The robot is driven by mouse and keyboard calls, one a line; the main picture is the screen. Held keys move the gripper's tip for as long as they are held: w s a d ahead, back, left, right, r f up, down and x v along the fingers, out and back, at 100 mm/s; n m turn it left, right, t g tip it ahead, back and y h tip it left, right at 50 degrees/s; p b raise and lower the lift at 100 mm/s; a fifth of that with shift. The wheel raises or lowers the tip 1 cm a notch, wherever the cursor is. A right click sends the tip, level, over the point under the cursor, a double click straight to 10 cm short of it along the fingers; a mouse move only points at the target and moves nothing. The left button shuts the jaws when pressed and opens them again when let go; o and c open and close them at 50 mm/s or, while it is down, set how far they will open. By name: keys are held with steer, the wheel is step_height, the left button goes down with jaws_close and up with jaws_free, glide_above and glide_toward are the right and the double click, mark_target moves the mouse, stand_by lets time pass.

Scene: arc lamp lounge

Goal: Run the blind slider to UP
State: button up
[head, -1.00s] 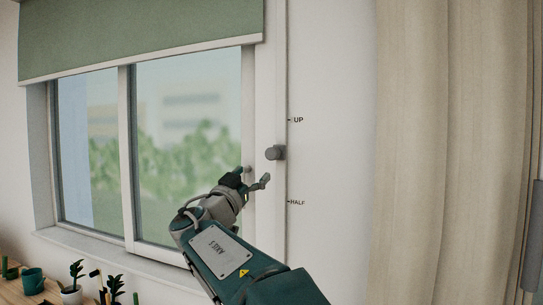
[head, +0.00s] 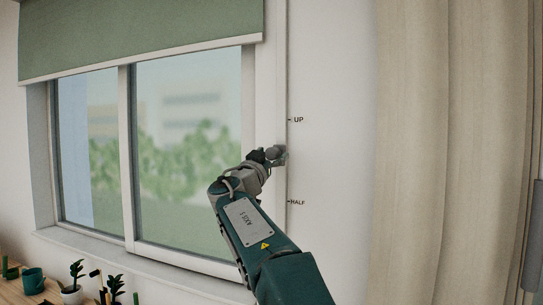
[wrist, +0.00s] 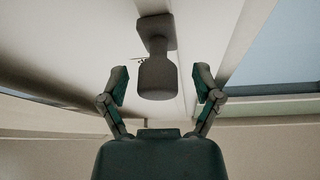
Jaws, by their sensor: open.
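The slider's grey knob (head: 273,152) stands on the vertical track beside the window, between the UP mark (head: 298,120) and the HALF mark (head: 297,202), nearer UP. My gripper (head: 268,156) is at the knob and partly hides it in the head view. In the wrist view the dark knob (wrist: 157,78) lies between the two spread fingers of my gripper (wrist: 160,88). A gap shows on both sides, so neither finger appears to touch it. The green blind (head: 140,38) covers only the top of the window.
The window (head: 185,150) is left of the track. A beige curtain (head: 440,150) hangs to the right, with bare wall between. Potted plants (head: 72,290) and a green mug (head: 32,280) stand on a wooden surface at the lower left.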

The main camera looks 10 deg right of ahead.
jaws_close()
steer(key=shift+r, duration=2.15)
jaws_free()
steer(key=shift+w, duration=0.15)
steer(key=shift+a, duration=0.1)
steer(key=shift+s+a, duration=0.15)
steer(key=shift+s, duration=0.2)
steer(key=v, duration=1.1)
steer(key=shift+a+f, duration=0.2)
steer(key=shift+f, duration=0.1)
